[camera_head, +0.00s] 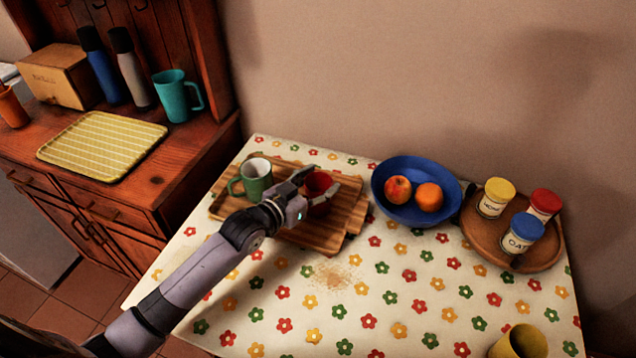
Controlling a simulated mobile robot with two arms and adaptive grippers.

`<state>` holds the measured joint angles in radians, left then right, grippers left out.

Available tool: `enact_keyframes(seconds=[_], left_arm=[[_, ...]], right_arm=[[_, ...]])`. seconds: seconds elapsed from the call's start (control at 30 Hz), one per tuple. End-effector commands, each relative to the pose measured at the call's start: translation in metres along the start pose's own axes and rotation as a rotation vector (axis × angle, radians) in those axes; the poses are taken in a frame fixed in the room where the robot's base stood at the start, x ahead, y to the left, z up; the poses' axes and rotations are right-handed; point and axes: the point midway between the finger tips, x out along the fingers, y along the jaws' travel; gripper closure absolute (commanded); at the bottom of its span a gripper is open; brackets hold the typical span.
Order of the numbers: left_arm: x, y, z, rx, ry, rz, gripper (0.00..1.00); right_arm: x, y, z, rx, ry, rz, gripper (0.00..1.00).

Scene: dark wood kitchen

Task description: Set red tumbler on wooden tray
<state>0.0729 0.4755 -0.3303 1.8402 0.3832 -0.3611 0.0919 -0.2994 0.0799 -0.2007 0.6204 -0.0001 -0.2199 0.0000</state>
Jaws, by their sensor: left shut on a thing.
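The red tumbler (318,187) is upright over the right part of the wooden tray (327,238). My left gripper (318,188) is shut on it, with fingers on either side. I cannot tell whether the tumbler's base touches the tray, as the gripper hides part of it. A green mug (256,178) with a pale inside stands on the left part of the tray, beside the gripper. My right gripper does not show.
A blue bowl (382,197) with two fruits stands right of the tray. Further right, a round wooden board (482,231) carries three lidded jars. A yellow cup (520,342) is at the front edge. Brown crumbs (335,277) lie before the tray.

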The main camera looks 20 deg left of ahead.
Motion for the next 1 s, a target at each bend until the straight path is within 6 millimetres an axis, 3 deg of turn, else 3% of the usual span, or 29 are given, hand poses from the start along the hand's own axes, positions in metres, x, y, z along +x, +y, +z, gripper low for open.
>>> enact_keyframes(seconds=[0.27,0.3,0.6,1.0], left_arm=[[0.0005,0.0001,0.0024,-0.001,0.000,0.000,0.77],[0.0006,0.0000,0.0031,-0.001,-0.001,0.000,0.46],[0.0005,0.0001,0.0023,-0.001,-0.001,0.000,0.27],[-0.0038,0.0000,-0.0005,-0.001,-0.001,0.000,0.27]], right_arm=[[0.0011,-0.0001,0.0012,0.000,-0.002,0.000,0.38],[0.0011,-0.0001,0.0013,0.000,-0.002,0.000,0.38],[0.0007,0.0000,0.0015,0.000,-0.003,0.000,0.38],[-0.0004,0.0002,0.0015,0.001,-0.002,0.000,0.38]])
